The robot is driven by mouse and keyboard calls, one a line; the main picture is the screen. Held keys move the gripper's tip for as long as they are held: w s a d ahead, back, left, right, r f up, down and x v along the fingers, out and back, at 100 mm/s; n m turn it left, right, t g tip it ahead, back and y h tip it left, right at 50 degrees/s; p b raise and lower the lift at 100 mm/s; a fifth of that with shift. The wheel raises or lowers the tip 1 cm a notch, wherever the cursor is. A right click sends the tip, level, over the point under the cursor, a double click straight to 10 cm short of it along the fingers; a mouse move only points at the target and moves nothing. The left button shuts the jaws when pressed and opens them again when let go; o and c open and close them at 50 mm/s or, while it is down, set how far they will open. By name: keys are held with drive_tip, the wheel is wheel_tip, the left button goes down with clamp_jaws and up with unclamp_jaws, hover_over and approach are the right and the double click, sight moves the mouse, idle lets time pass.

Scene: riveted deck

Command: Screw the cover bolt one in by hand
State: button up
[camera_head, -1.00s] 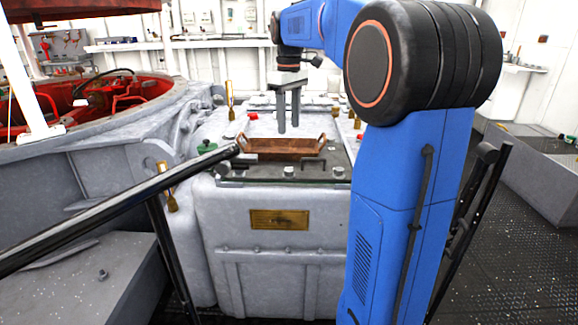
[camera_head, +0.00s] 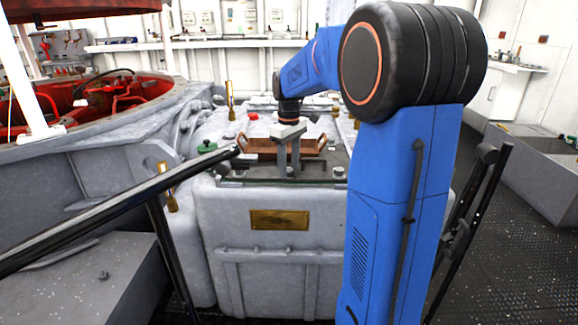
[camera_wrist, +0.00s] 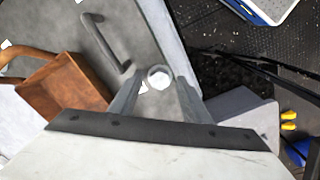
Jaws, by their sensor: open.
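A pale bolt head (camera_wrist: 159,77) shows between my gripper's fingers in the wrist view, near the edge of the grey cover (camera_wrist: 135,25). My gripper (camera_wrist: 160,84) is open, with one finger on each side of the bolt. I cannot tell whether the fingers touch it. In the head view my gripper (camera_head: 289,176) points down at the front edge of the cover (camera_head: 255,181). Another bolt (camera_head: 338,171) stands to its right on the same edge. I cannot tell from the frames how far either bolt is screwed in.
A copper-brown tray (camera_head: 256,148) with handles sits on the cover, close behind my gripper; it shows in the wrist view too (camera_wrist: 72,88). A bar handle (camera_wrist: 108,42) rises from the cover. A black railing (camera_head: 110,213) crosses the left foreground.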

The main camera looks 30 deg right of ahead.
drive_tip(key=shift+f, duration=0.15)
drive_tip(key=shift+c, duration=0.3)
drive_tip(key=c, duration=1)
drive_tip(key=shift+m, duration=0.4)
drive_tip(key=m, duration=0.3)
drive_tip(key=shift+m, duration=2.1)
